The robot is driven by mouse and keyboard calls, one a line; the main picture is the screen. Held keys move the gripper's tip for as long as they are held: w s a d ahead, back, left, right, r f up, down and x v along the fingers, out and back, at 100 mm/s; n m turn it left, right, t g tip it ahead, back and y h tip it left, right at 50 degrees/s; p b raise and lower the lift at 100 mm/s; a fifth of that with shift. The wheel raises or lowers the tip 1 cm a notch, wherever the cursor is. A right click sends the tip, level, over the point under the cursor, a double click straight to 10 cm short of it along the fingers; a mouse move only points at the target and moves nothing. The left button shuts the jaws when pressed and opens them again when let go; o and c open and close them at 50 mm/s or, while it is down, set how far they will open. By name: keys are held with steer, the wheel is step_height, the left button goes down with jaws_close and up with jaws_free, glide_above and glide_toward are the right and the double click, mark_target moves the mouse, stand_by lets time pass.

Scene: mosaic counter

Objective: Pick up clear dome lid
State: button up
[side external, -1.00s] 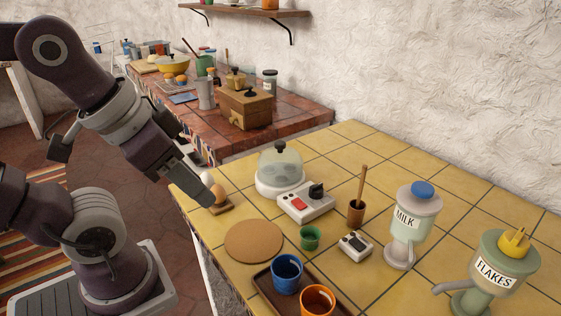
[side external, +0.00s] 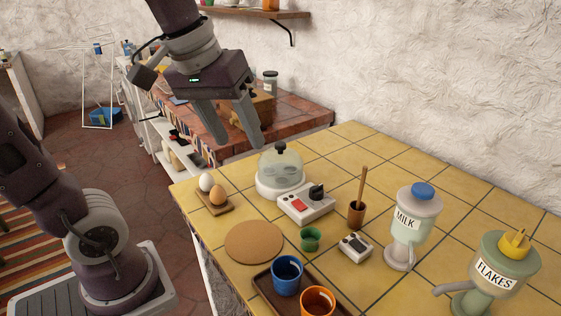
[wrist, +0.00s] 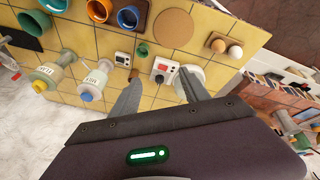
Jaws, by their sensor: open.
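The clear dome lid (side external: 281,162), with a black knob on top, sits on the round white base of the egg cooker (side external: 286,190), beside its panel with a red switch and black dial. My gripper (side external: 238,143) is open and empty. In the side view it hangs above and slightly left of the lid, its fingers pointing down and apart from it. In the wrist view, the fingers of my gripper (wrist: 160,90) spread over the counter, and the right finger partly hides the cooker's white round base (wrist: 190,82). I cannot make out the lid clearly there.
Two eggs on a wooden holder (side external: 229,208) stand left of the cooker. A round cork mat (side external: 254,242), green cup (side external: 310,239), brown pot with a stick (side external: 356,213), timer (side external: 355,246) and milk dispenser (side external: 416,220) stand nearby. A wooden box (side external: 263,108) is behind.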

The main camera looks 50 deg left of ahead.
steer(key=w+a+n+g, duration=0.2)
steer(key=w+a+n, duration=0.5)
steer(key=w, duration=0.5)
steer(key=n+g, duration=0.2)
steer(key=n, duration=0.6)
glide_above(280, 143)
steer(key=f, duration=0.8)
steer(key=shift+s+f, duration=0.2)
steer(key=shift+f, duration=0.15)
step_height(280, 143, down, 6)
steer(key=shift+w+f, duration=0.15)
steer(key=shift+f, duration=0.45)
jaws_close()
